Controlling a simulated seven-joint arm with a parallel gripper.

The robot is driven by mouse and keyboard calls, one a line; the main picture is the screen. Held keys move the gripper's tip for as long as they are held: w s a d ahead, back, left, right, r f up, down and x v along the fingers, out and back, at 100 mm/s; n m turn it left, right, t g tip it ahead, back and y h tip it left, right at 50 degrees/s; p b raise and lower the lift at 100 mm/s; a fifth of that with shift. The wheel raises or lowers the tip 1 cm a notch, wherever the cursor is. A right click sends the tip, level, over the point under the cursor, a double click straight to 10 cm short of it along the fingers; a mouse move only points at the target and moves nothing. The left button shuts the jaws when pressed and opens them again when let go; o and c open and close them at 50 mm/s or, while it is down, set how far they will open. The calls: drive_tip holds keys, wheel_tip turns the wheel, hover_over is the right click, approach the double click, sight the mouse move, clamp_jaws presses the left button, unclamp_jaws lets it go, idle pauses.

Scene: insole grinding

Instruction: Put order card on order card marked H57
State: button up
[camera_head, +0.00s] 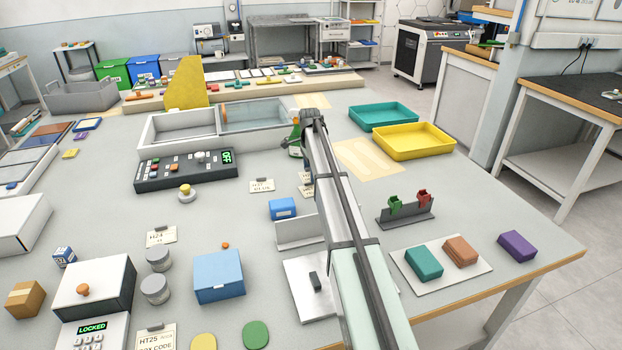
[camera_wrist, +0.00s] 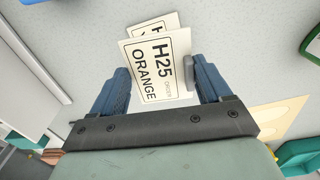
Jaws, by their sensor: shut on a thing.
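My gripper (camera_wrist: 160,85) is shut on a white order card (camera_wrist: 157,72) that reads H25 ORANGE ORDER in the wrist view. The card sits tilted between the two blue fingers. In the head view, my arm hides most of the gripper and the held card. White cards (camera_head: 306,178) show partly at the arm's left side, and another card (camera_head: 262,186) lies further left. I cannot read H57 on any card.
A control box (camera_head: 187,170) and a clear-lidded bin (camera_head: 180,131) stand left of my arm. A blue block (camera_head: 283,209) lies near a grey stand (camera_head: 299,232). Teal (camera_head: 383,116) and yellow (camera_head: 413,142) trays lie to the right. Bare tabletop surrounds the left card.

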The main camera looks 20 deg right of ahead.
drive_tip(key=shift+f, duration=1.65)
drive_tip(key=shift+f, duration=0.4)
drive_tip(key=o, duration=1.1)
drive_tip(key=shift+c, duration=0.2)
drive_tip(key=shift+r, duration=0.1)
wheel_tip(320, 180, up, 13)
drive_tip(key=shift+a+f, duration=0.15)
drive_tip(key=shift+f, duration=0.05)
